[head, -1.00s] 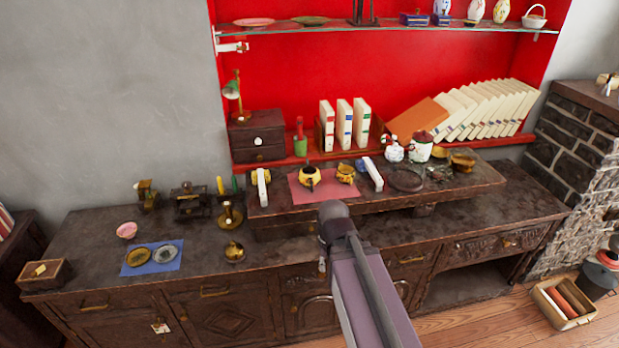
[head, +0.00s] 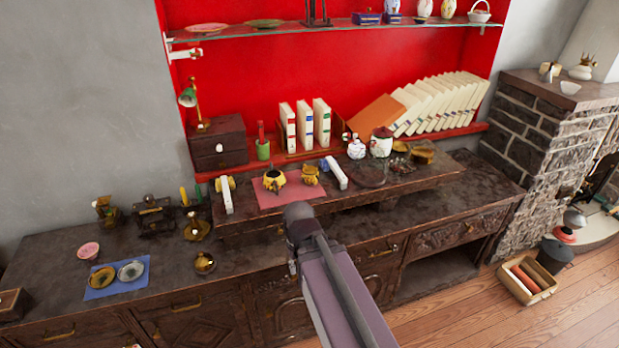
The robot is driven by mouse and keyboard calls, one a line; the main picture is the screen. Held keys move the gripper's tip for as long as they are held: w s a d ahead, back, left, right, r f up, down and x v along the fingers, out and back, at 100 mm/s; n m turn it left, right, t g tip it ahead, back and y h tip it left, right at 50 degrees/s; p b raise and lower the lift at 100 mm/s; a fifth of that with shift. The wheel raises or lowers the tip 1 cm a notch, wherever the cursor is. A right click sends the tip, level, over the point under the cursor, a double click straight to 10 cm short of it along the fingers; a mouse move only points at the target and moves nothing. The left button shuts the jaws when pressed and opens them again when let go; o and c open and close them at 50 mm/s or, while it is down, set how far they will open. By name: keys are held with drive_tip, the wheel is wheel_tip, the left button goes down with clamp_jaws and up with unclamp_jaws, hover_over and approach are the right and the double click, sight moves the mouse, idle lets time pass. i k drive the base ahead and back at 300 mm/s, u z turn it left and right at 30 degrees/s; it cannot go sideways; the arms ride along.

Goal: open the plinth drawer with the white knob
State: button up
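A small dark chest (head: 218,145) with drawers stands on the red ledge at the back left, and a white knob (head: 219,147) shows on its front. A long, low wooden plinth (head: 440,180) stands on the sideboard. I see no white knob on the part of its front that shows, and my arm covers some of that front. No drawer looks pulled out. My arm rises from the bottom edge in front of the sideboard. My gripper does not show, so I cannot see its fingers.
The dark sideboard (head: 45,255) carries a blue mat (head: 100,292), a pink bowl (head: 89,250) and brass pieces. Two white bars (head: 227,195) and a pink mat (head: 290,197) with yellow pots lie on the plinth. A crate (head: 527,283) stands on the open floor at right.

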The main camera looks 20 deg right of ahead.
sight(207, 146)
drive_tip(key=k, duration=1.35)
drive_tip(key=u, duration=0.5)
drive_tip(key=i, duration=1.95)
drive_tip(key=z, duration=0.5)
